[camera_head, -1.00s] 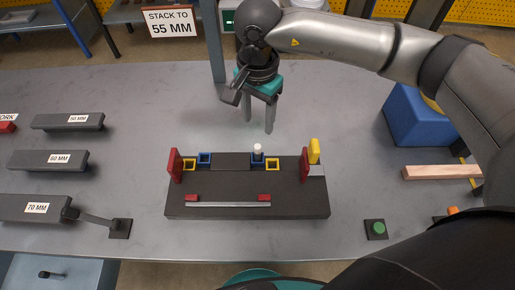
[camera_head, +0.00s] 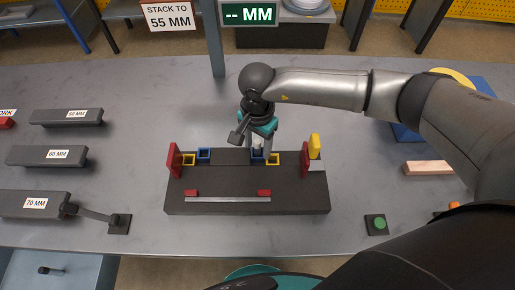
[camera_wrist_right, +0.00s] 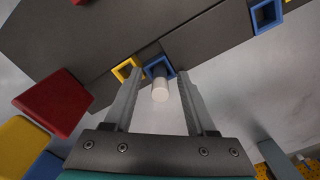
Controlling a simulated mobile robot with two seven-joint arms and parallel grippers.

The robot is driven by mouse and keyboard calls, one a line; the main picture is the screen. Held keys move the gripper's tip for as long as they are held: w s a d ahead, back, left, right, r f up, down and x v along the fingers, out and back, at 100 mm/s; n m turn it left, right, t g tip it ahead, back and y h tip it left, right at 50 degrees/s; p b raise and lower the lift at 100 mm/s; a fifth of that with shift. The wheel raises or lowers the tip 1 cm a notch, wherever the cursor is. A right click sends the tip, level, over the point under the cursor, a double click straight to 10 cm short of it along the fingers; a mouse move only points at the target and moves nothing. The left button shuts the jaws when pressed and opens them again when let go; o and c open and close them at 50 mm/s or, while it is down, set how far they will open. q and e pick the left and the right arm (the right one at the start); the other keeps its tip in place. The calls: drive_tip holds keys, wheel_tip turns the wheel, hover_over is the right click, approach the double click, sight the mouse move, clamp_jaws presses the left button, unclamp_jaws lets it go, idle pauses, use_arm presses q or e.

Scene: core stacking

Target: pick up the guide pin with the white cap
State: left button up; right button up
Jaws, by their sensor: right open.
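The guide pin's white cap (camera_wrist_right: 160,92) shows in the right wrist view, standing at a blue square frame (camera_wrist_right: 157,66) on the dark fixture. My right gripper (camera_wrist_right: 157,82) is open, with one finger on each side of the cap. I see a gap between the cap and each finger. In the head view my right gripper (camera_head: 261,146) is low over the back edge of the fixture (camera_head: 245,205), and the pin is mostly hidden there. My left gripper is not in view.
A yellow frame (camera_head: 275,159) sits right beside the blue one. Red end plates (camera_head: 173,160) stand on the fixture, with a yellow block (camera_head: 315,146) at its right. Grey blocks (camera_head: 66,117) lie at the left. A wooden bar (camera_head: 428,168) and green button (camera_head: 377,224) are at the right.

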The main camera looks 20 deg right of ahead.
drive_tip(key=shift+c, duration=0.2)
clamp_jaws()
idle(0.5)
